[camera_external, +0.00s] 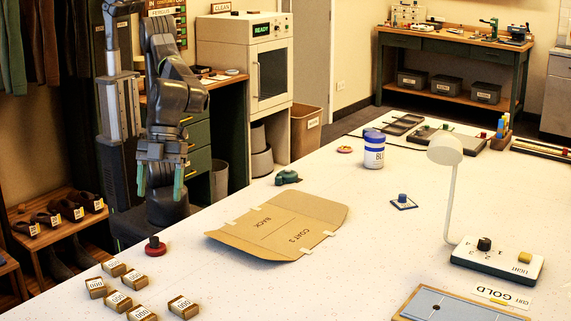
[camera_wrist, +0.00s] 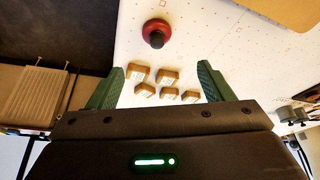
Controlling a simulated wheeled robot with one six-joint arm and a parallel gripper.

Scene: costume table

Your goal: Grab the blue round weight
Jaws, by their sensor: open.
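My gripper (camera_external: 160,192) hangs at the left, beyond the table's left edge and far from the blue weight. Its two green fingers are apart with nothing between them; they also show in the wrist view (camera_wrist: 160,82).
A red round weight (camera_external: 155,246) and several small labelled boxes (camera_external: 135,280) lie at the near left. A green weight (camera_external: 287,177), a flat cardboard sheet (camera_external: 285,225), a blue-and-white jar (camera_external: 374,150) and a white lamp (camera_external: 450,190) stand around the table. Bare tabletop surrounds the blue weight.

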